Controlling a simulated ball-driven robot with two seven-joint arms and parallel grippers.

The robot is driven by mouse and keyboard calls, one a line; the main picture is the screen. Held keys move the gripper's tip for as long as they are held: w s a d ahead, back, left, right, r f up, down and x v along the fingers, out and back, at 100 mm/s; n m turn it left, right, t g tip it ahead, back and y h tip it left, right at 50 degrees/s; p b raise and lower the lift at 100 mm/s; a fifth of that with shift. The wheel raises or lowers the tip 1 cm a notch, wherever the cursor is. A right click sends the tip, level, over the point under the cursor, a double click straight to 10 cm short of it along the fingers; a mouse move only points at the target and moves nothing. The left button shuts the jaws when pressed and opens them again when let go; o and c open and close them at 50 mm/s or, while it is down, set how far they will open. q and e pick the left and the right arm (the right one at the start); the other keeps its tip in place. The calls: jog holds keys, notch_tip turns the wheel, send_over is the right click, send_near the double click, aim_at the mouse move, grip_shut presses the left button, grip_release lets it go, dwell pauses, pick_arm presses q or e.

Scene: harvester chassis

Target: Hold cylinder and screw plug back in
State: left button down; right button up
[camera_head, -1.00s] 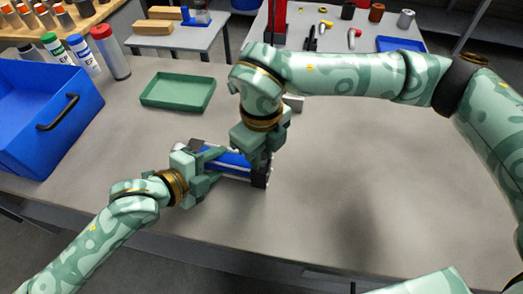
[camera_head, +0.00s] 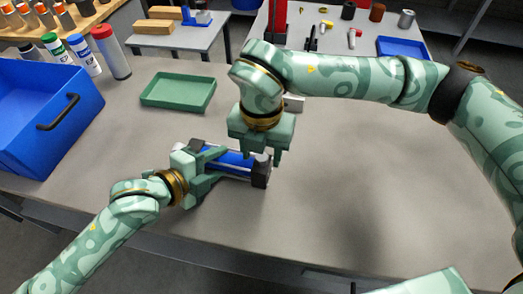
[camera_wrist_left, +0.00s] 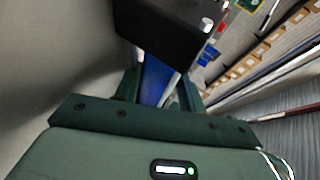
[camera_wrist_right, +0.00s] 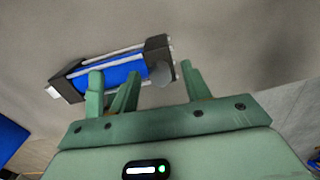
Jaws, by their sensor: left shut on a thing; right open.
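The cylinder (camera_head: 232,158) has a blue body, silver rods and black end blocks, and lies on the grey table. My left gripper (camera_head: 213,160) is shut on its body; the left wrist view also shows the blue body (camera_wrist_left: 153,82) between the fingers. My right gripper (camera_head: 262,152) is open, pointing down above the right end block (camera_head: 261,172). In the right wrist view, a round grey piece (camera_wrist_right: 163,73), perhaps the plug, sits at that end block, between the open fingers' directions. I cannot tell how deep it is seated.
A green tray (camera_head: 178,104) lies behind the cylinder. A blue bin (camera_head: 50,135) with a black handle stands at the left, with several capped bottles behind it. A small grey block (camera_head: 293,103) lies behind my right gripper.

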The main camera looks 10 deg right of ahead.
pick_arm(q)
jog(key=shift+f, duration=0.2)
pick_arm(e)
notch_tip(320, 180, up, 12)
jog(key=shift+f, duration=0.2)
pick_arm(q)
jog(key=c, duration=0.7)
grip_release()
jog(key=shift+s, duration=0.1)
jog(key=shift+c, duration=0.2)
jog(key=p+v, duration=0.4)
jog(key=v, duration=1.2)
jog(key=shift+r, duration=0.3)
pick_arm(e)
jog(key=r, duration=0.5)
jog(key=shift+s+r, duration=0.35)
